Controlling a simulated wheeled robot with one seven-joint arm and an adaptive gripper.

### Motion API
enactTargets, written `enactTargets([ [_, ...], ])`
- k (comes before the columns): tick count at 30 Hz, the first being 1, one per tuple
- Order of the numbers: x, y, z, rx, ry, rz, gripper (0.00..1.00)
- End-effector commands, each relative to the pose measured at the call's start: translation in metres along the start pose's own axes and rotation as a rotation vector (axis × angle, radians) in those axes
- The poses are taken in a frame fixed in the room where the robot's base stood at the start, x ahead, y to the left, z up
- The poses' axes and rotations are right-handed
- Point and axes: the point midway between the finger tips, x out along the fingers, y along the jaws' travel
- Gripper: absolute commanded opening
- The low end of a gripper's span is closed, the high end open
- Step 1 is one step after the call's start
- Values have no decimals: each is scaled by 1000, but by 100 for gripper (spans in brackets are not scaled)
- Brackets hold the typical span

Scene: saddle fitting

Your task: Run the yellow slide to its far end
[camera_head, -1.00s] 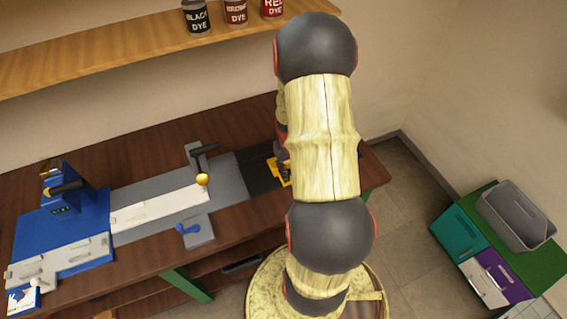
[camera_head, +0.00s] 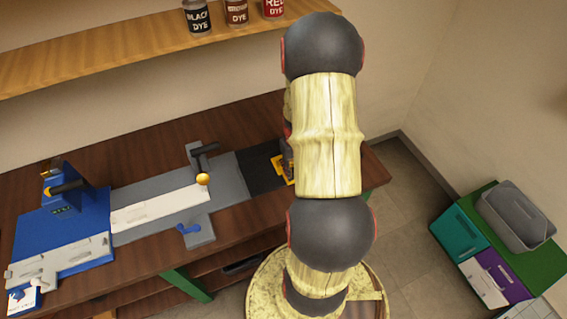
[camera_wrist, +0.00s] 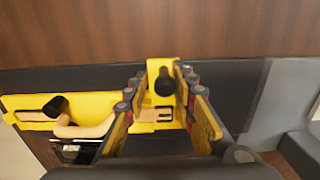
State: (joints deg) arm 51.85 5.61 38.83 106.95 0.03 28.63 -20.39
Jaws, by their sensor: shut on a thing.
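The yellow slide (camera_head: 283,170) sits on the black track (camera_head: 257,172) toward the right end of the bench, partly hidden behind my arm. In the wrist view the slide (camera_wrist: 95,102) is a flat slotted yellow plate with a raised tab bearing a black knob (camera_wrist: 164,86). My gripper (camera_wrist: 161,88) has its two fingers on either side of this knob and is shut on it. In the head view my arm hides most of the gripper. The slide's outer end lies near the left edge of the wrist view.
Dye cans (camera_head: 197,16) stand on the shelf above. A cabinet with a grey bin (camera_head: 515,215) stands at right.

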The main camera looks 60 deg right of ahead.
Motion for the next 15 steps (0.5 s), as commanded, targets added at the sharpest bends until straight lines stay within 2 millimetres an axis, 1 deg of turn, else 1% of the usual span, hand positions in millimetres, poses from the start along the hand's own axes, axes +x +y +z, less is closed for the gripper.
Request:
enactTargets([
  [2, 0, 2, -1, 0, 3, 3, 12],
  [3, 0, 2, -1, 0, 3, 3, 28],
  [7, 0, 2, -1, 1, 3, 2, 35],
  [15, 0, 1, 0, 0, 1, 1, 36],
])
